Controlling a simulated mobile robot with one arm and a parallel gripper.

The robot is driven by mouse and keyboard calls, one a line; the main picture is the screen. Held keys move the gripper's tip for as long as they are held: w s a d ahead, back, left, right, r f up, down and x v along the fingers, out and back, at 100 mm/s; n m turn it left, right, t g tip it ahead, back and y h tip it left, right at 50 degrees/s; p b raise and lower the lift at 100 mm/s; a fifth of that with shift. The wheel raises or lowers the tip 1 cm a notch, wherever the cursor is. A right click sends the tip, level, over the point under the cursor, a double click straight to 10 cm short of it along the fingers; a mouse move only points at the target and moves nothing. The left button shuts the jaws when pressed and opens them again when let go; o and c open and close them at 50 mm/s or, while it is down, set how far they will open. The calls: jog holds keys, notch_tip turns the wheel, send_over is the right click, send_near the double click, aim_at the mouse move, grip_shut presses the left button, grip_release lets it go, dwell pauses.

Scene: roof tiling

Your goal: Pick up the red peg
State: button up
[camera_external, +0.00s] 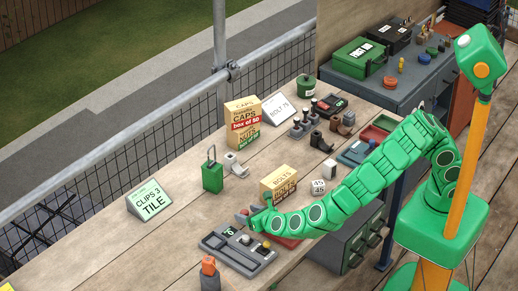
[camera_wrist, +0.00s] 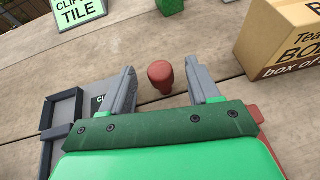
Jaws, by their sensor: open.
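The red peg (camera_wrist: 160,75) stands on the wooden table in the wrist view, with a rounded wide top and a narrower part below it. My gripper (camera_wrist: 163,82) is open, with one grey finger on each side of the peg. Gaps show between the peg and both fingers, and its top is level with the fingertips in the picture. In the external view my gripper (camera_external: 256,211) is low over the table, beside a dark tray. I cannot clearly make out the peg there, near the gripper.
The grey tray (camera_external: 236,256) has compartments and small round items; its edge shows left in the wrist view (camera_wrist: 60,108). A cardboard box (camera_wrist: 283,42) stands to the right. A "CLIPS 3 TILE" sign (camera_external: 150,203) and green block (camera_external: 212,176) stand farther back. Bare wood lies between them.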

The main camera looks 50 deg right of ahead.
jog(key=shift+w+f, duration=0.15)
jog(key=shift+w, duration=0.2)
jog(key=c, duration=1.1)
